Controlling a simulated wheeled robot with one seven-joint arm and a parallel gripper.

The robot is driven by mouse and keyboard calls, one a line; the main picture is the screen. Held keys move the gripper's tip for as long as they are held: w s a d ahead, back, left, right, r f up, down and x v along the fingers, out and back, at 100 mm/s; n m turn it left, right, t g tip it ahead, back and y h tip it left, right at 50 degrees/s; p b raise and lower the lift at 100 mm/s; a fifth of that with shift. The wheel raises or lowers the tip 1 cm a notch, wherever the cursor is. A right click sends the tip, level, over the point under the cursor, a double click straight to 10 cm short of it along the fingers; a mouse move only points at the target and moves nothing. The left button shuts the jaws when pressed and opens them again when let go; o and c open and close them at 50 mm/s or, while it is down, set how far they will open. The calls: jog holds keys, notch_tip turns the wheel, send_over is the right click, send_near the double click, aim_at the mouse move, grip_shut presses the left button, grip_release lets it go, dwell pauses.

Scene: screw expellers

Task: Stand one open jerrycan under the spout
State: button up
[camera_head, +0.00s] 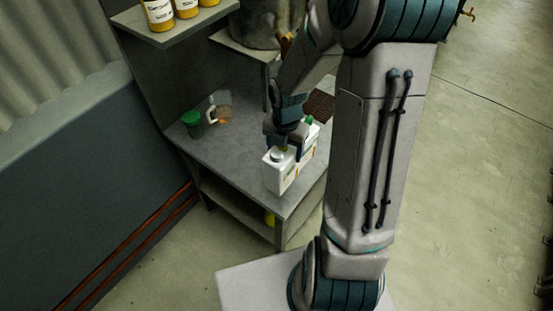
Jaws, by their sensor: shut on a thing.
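A white jerrycan (281,174) stands upright at the front right of the grey bench (238,158), or is held just above it; I cannot tell if its base touches. My gripper (286,149) points down over its top and is shut on it. The gripper hides much of the can's top, so I cannot tell if its neck is open. A second white can with a green cap (309,121) shows just behind, partly hidden by my gripper. A brass-coloured piece, perhaps the spout (285,44), shows below the large metal vessel (254,22), partly behind my arm.
A dark brown grate (320,105) lies on the bench behind the cans. A green tub (193,124) and a clear jug (221,111) stand at the left of the bench. Yellow-filled jars (158,13) stand on the upper shelf. The bench's front left is clear.

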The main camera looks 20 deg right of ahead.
jog(key=shift+w+a+f, duration=0.3)
jog(key=shift+a+f, duration=0.05)
jog(key=shift+a, duration=0.15)
jog(key=shift+w+a+f, duration=0.3)
jog(key=shift+a+f, duration=0.05)
jog(key=shift+a, duration=0.15)
jog(key=shift+f, duration=2.1)
jog(key=o, duration=1.9)
